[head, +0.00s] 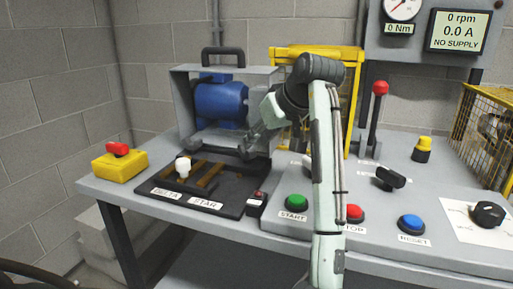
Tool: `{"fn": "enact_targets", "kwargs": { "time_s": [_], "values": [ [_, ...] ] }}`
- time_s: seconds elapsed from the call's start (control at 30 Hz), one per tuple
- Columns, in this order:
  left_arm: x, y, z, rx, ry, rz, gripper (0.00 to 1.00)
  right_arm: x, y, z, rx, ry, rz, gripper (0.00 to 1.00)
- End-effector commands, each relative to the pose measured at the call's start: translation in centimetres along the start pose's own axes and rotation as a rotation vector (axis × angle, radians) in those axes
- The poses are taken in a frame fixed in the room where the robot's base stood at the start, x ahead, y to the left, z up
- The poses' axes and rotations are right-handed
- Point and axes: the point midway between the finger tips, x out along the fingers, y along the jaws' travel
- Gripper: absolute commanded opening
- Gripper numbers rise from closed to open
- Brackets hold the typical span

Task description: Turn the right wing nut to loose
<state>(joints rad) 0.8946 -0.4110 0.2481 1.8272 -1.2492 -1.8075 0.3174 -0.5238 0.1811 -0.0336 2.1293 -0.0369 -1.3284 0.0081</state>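No right wing nut can be made out; the gripper and arm cover part of this area. The blue motor (221,101) sits in the grey housing (183,92), left of the gripper. My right gripper cannot be made out.
A white knob (183,167) stands on the link board near brass-coloured bars. A yellow box with a red knob (119,149) is at the left. Green (296,202), red (352,213) and blue (410,223) buttons, a black handle (390,179) and a red-topped lever (377,115) lie right.

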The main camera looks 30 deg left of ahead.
Motion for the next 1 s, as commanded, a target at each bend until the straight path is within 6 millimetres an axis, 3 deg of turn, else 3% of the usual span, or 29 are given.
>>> {"fn": "enact_targets", "kwargs": {
  "time_s": [0.2,0.4,0.73,1.0],
  "values": [
    [3.6,0.0,0.1,0.001,-0.001,0.000,0.29,-0.1,0.0,0.0,0.000,0.000,0.001,0.40],
    [5.9,0.1,0.0,0.002,0.000,0.002,0.29,-0.1,0.0,0.0,0.000,0.000,0.001,0.40],
    [6.4,0.1,-0.1,0.001,0.002,0.004,0.29,-0.1,0.1,0.0,0.000,0.001,0.001,0.40],
    [6.4,0.1,-0.1,0.001,0.002,0.004,0.00,-0.1,0.1,0.0,0.000,0.001,0.001,0.40]
  ]
}}
